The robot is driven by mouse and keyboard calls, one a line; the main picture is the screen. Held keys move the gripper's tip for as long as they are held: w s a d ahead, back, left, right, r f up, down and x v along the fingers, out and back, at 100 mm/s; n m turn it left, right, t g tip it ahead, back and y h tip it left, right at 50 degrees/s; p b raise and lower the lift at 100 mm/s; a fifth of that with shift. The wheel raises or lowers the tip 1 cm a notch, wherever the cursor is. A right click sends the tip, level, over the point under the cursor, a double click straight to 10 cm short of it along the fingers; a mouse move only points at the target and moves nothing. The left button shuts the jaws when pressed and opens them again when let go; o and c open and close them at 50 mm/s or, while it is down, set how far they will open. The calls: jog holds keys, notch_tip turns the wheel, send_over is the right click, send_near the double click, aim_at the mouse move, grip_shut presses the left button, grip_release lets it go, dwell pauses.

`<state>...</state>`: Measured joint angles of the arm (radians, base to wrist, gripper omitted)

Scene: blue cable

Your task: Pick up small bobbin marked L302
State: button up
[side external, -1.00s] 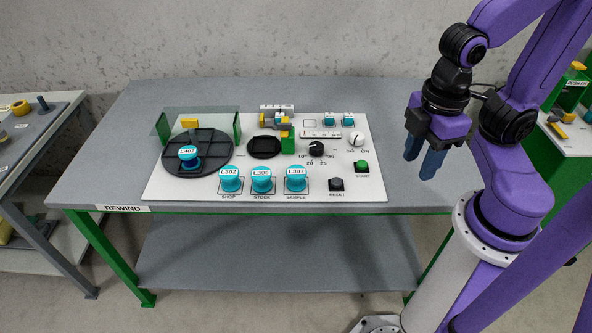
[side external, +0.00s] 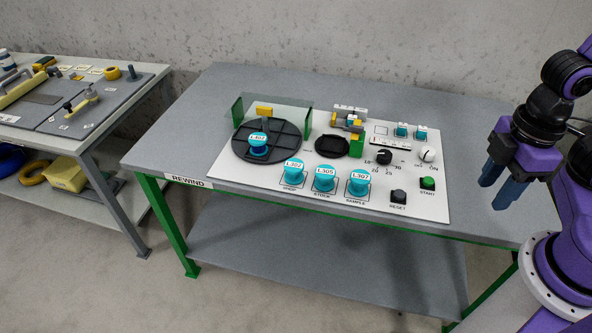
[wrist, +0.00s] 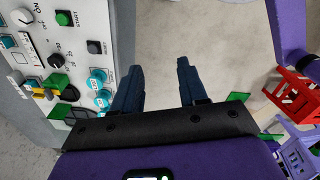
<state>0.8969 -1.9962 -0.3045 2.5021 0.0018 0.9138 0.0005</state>
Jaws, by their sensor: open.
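The small teal bobbin marked L302 (side external: 292,174) stands upright on the SHOP square of the white panel, leftmost in the front row. Beside it stand the bobbins marked L305 (side external: 325,181) and L307 (side external: 358,186). A similar bobbin (side external: 258,148) sits on the dark turntable (side external: 285,151); its label is hard to read. My gripper (side external: 493,194) is open and empty, right of the panel and well apart from the bobbins. In the wrist view, my gripper (wrist: 160,66) shows bare floor between its fingers.
A clear guard (side external: 280,117) with green ends stands behind the turntable. The panel has a dark dish (side external: 332,146), a dial (side external: 384,157), a green START button (side external: 428,183) and a RESET button (side external: 398,197). Another bench (side external: 70,95) stands at left.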

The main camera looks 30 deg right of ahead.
dwell(0.4)
jog(key=o, duration=0.5)
jog(key=w+a+f+n+t+h, duration=0.3)
jog(key=w+a+n+h, duration=0.1)
jog(key=w, duration=0.5)
jog(key=w+a+f+n+t+h, duration=0.25)
jog(key=w+a+f+n, duration=0.2)
jog(key=w, duration=0.35)
jog(key=n+t, duration=0.7)
jog(key=n, duration=0.3)
send_near(295, 173)
jog(key=shift+g, duration=0.25)
jog(key=x, duration=1.1)
jog(key=shift+w+r, duration=0.15)
jog(key=shift+w, duration=0.1)
